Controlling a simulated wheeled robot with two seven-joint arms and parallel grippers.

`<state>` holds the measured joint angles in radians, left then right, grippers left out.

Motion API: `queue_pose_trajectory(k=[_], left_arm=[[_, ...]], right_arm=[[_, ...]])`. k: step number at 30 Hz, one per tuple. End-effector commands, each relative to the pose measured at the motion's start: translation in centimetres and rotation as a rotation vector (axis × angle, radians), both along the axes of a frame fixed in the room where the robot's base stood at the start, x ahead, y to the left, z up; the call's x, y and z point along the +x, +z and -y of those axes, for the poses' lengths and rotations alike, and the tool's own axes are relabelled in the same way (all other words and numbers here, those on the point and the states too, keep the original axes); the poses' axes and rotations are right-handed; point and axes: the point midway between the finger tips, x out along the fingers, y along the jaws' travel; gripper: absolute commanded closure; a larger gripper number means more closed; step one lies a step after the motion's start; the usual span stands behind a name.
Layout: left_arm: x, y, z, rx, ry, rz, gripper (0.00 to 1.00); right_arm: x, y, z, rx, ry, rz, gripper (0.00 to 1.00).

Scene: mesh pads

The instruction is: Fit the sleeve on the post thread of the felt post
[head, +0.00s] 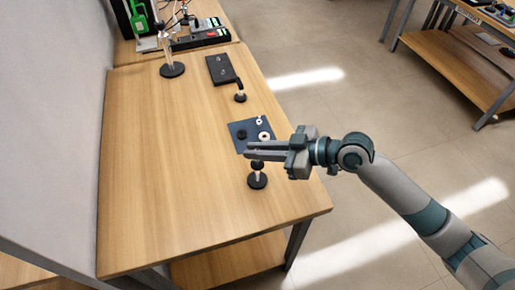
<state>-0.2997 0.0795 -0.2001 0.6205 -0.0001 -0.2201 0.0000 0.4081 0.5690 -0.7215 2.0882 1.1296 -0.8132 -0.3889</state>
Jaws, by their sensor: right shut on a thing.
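My right gripper (250,152) reaches in from the right over the front right part of the table, fingers pointing left. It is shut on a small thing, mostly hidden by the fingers. A dark piece (257,164) shows just below the fingers and may be the sleeve; I cannot tell for sure. Directly under it stands a small post with a round black base (257,182) and a short pale stem, likely the felt post. Whether the dark piece touches the stem is too small to tell. My left gripper is not in view.
A dark blue mat (239,125) with small round parts lies just behind the gripper. Behind it are another small black-based post (240,97) and a black plate (220,69). A taller stand (172,70) is at the back. The table's left and front are clear.

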Motion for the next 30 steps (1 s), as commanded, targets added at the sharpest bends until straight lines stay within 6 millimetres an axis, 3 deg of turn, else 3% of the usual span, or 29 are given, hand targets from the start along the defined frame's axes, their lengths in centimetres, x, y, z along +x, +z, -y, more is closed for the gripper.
queue_pose_trajectory(k=[13, 29, 30], left_arm=[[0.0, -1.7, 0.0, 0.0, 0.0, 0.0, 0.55], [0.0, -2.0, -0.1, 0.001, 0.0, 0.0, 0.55], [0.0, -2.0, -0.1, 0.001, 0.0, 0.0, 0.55]], right_arm=[[0.0, -2.2, 0.0, -0.001, 0.0, 0.0, 1.0], [0.0, -2.6, 0.0, 0.0, 0.0, 0.0, 1.0], [0.0, -2.6, 0.0, 0.0, 0.0, 0.0, 0.87]])
